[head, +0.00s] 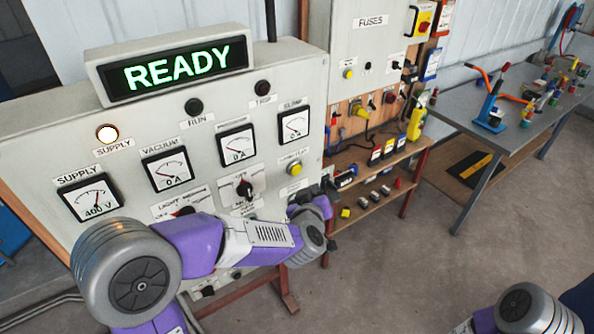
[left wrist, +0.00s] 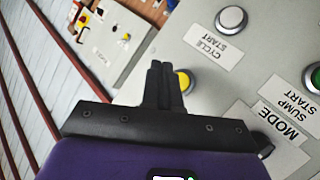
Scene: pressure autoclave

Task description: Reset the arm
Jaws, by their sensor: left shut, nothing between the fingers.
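My left arm (head: 240,240) reaches across the front of the grey control panel (head: 130,130), low and to the right. In the left wrist view my left gripper (left wrist: 160,66) is shut and empty, its two black fingers together. The fingertips overlap a yellow button (left wrist: 184,82) in that view; I cannot tell whether they touch it. In the head view the gripper is mostly hidden by the wrist. Part of my right arm (head: 525,308) shows at the bottom right; its gripper is out of frame.
The panel has a green READY display (head: 175,70), a lit SUPPLY lamp (head: 107,133), several gauges and a mode switch (head: 244,188). Shelves (head: 375,195) and a FUSES cabinet (head: 372,50) stand to its right. A grey workbench (head: 465,115) is further right. Open floor lies between.

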